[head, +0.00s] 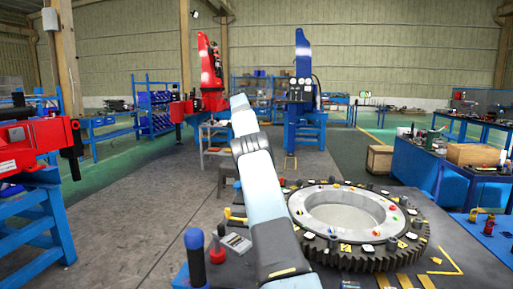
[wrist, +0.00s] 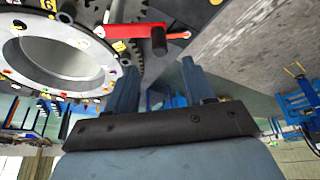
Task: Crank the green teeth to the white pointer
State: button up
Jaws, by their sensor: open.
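A large ring gear (head: 415,240) with dark teeth and a pale inner ring (head: 300,205) lies flat at the lower right in the head view. Its teeth also show at the upper left of the wrist view (wrist: 92,12). Numerous small coloured pieces and white tiles sit on it. I cannot single out green teeth or a white pointer. A red crank arm (wrist: 125,30) with a black grip (wrist: 158,40) shows beside the gear in the wrist view. My gripper (wrist: 160,85) is open and empty, with the crank beyond its fingertips. In the head view its fingers cannot be made out.
A blue upright handle (head: 194,245) and small red parts stand left of the gear. A blue workbench (head: 445,170) with a wooden box (head: 472,154) is at the right. Red (head: 210,75) and blue (head: 303,75) machines stand behind. Grey floor (head: 140,200) is open at the left.

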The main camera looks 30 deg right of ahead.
jog(key=shift+a+r, duration=0.2)
jog(key=shift+r, duration=0.2)
jog(key=shift+c, duration=0.3)
